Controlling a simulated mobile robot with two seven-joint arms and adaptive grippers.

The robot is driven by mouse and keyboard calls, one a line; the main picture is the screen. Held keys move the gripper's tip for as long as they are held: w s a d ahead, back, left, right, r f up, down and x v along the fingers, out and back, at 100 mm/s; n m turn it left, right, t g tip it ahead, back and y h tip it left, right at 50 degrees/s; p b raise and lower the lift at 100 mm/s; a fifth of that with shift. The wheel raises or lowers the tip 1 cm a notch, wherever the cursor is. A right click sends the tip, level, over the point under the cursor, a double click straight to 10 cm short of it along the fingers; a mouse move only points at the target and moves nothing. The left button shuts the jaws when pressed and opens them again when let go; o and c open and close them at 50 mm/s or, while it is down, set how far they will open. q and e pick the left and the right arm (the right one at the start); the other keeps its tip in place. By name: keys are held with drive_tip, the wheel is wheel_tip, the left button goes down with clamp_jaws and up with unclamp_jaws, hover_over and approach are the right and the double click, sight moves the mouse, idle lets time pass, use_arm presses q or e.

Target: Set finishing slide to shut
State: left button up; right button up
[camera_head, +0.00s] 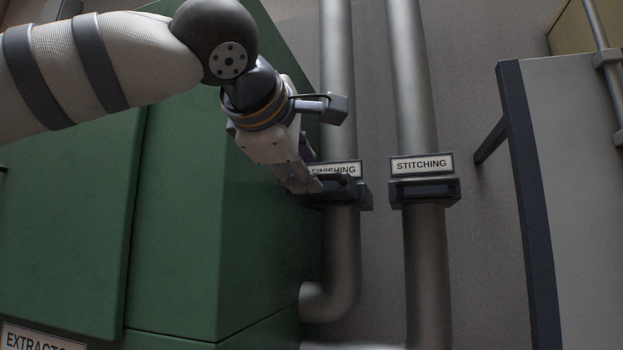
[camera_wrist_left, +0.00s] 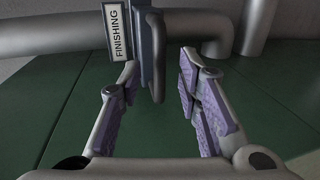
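The finishing slide (camera_head: 345,192) is a dark housing on the left grey pipe, under a white FINISHING label (camera_head: 345,169). My left gripper (camera_head: 316,184) is at its left front and covers part of the label and housing. In the left wrist view the slide (camera_wrist_left: 151,50) appears turned sideways beside its label (camera_wrist_left: 115,31). The left fingers (camera_wrist_left: 158,78), with purple pads, are spread apart. The dark handle end shows between the fingertips with gaps on both sides; I cannot tell whether either finger touches it. My right gripper is not in view.
A similar STITCHING slide (camera_head: 425,190) sits on the pipe to the right. A green cabinet (camera_head: 190,220) stands close on the left. A grey panel with a dark edge (camera_head: 530,190) stands on the right. Bare wall (camera_head: 475,250) lies between.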

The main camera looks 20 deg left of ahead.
use_arm(q)
drive_tip(key=x, duration=0.4)
clamp_jaws()
